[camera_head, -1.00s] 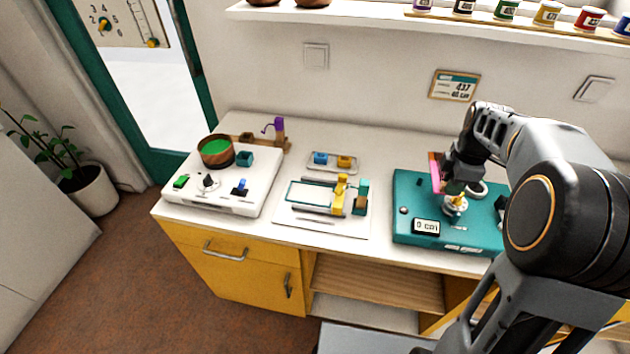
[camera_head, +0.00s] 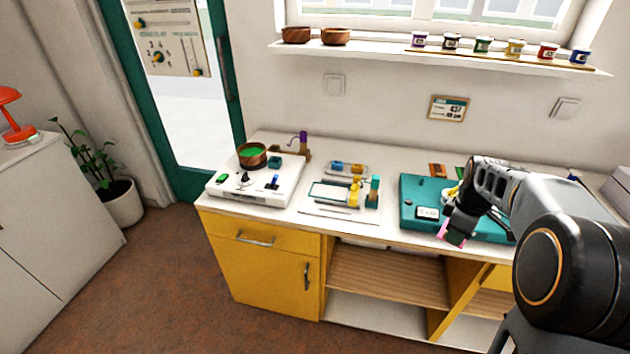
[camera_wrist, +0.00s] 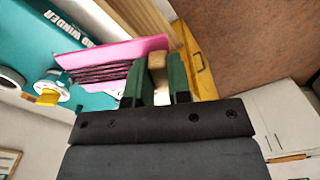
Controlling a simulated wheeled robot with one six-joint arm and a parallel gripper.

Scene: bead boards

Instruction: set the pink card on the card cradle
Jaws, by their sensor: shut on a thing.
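The pink card (camera_wrist: 118,48) shows in the wrist view with dark thread or slots across it. In the head view it is a small pink patch (camera_head: 442,230) by my gripper (camera_head: 455,236), at the front edge of the teal winder (camera_head: 409,206). In the wrist view my gripper (camera_wrist: 158,68) has green fingers closed around a tan piece (camera_wrist: 157,64) beside the card, seemingly its grip. The card is held off the counter, its plate left of the fingers. I cannot make out for certain which item is the card cradle.
The teal winder carries a yellow-and-white spool (camera_wrist: 50,90). Orange-brown pieces (camera_head: 437,170) lie behind it, partly near my arm. Left are a white board with a yellow clamp (camera_head: 355,190) and a white box (camera_head: 230,190) with a bowl. An open shelf (camera_head: 385,275) lies below the counter.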

